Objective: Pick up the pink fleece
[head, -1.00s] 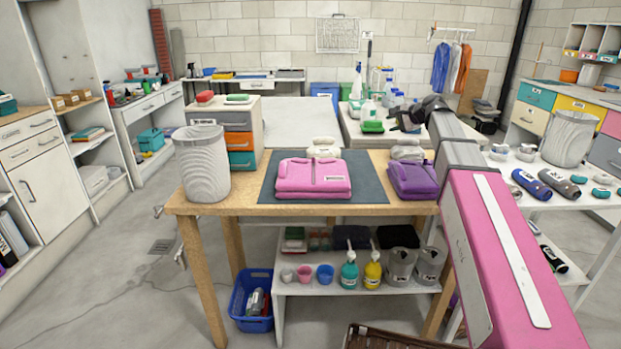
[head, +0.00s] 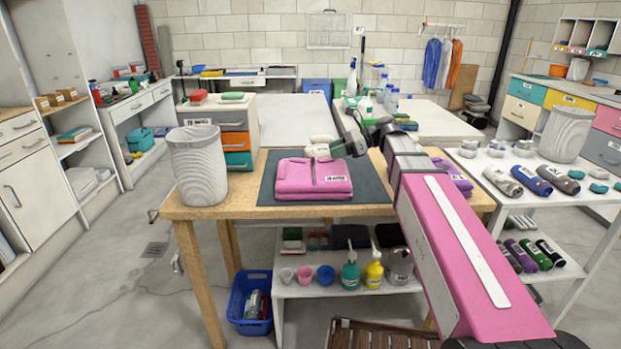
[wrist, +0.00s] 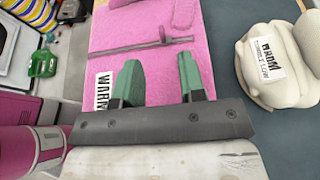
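The pink fleece (head: 313,178) lies folded on a dark mat (head: 372,192) on the wooden table in the head view, with a white label at its lower right. It fills the middle of the wrist view (wrist: 140,30), where a zip and a label show. My gripper (head: 340,148) is above the table, at the fleece's upper right in the head view. In the wrist view my gripper (wrist: 158,75) has its two green fingers apart, with pink fabric visible between and beyond them. Nothing is held. Whether the fingers touch the fleece cannot be told.
A ribbed grey bin (head: 198,165) stands on the table's left, before a drawer unit (head: 232,140). A cream bundle (wrist: 275,65) lies beside the fleece. A purple folded garment (head: 457,178) is partly behind my arm. A white side table (head: 530,205) stands at right.

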